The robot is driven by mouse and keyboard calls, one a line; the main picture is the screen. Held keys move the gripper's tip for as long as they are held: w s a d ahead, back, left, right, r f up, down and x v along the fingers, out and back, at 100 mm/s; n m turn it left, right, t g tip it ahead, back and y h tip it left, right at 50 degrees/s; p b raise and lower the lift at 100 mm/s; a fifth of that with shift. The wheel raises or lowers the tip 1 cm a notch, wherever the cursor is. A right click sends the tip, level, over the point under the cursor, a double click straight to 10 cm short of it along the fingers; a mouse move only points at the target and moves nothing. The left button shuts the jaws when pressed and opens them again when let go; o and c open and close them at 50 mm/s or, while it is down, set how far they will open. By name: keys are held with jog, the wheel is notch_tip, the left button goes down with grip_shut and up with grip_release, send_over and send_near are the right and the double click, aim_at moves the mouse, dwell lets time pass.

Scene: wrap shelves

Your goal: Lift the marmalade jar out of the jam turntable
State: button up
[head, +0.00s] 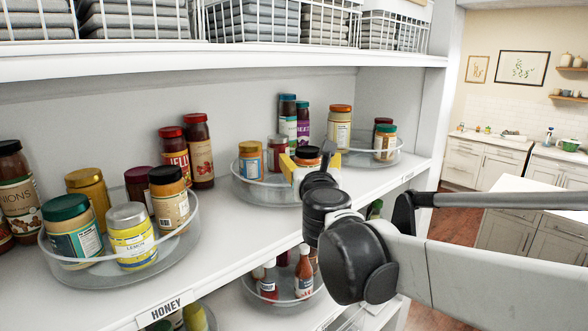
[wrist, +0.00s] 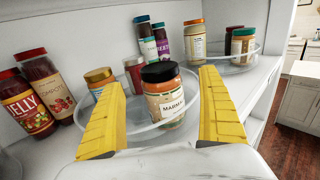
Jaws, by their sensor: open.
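The marmalade jar shows in the wrist view (wrist: 165,97) with a black lid, an orange body and a pale label reading "MARMA". It stands upright near the front of the clear jam turntable (wrist: 143,130). My gripper (wrist: 162,78) is open, with one yellow finger on each side of the jar in the picture. I cannot tell whether either finger touches it. In the head view, the black lid of the marmalade jar (head: 306,153) shows between the yellow fingers of my gripper (head: 312,160), and my wrist hides most of its body. The turntable also shows there (head: 258,191).
Another turntable (head: 112,268) with several jars is at the left. An upper shelf (head: 220,62) runs overhead.

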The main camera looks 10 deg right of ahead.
aim_at(308, 148)
jog(key=w, duration=0.2)
jog(key=w+p, duration=0.1)
jog(key=w, duration=0.2)
jog(key=shift+w+d+r, duration=0.15)
jog(key=shift+w+r, duration=0.05)
jog(key=shift+w, duration=0.05)
jog(key=shift+s+r, duration=0.1)
jog(key=shift+s, duration=0.2)
jog(key=c, duration=1.7)
